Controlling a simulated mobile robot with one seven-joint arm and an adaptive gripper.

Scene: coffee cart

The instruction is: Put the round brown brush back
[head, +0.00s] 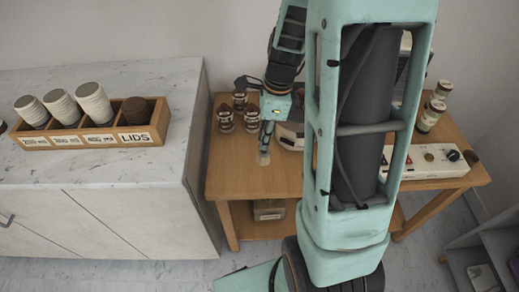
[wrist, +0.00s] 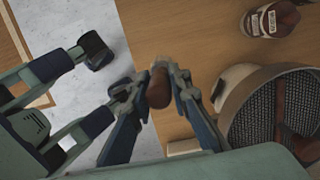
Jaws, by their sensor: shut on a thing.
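My gripper (wrist: 160,84) is shut on the round brown brush (wrist: 158,90) in the wrist view. In the head view, my gripper (head: 266,140) is over the left front part of the wooden table (head: 230,178). A pale piece, seemingly the lower part of the brush (head: 263,158), shows just under the fingers. I cannot tell whether it touches the tabletop.
A round bin with a dark mesh inside (wrist: 232,118) and a brown bar stands close right of my gripper. Several labelled jars (head: 225,120) stand behind to the left. A white control box (head: 425,162) is at the right. A marble counter (head: 100,177) holds a cup-and-lid rack (head: 90,141).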

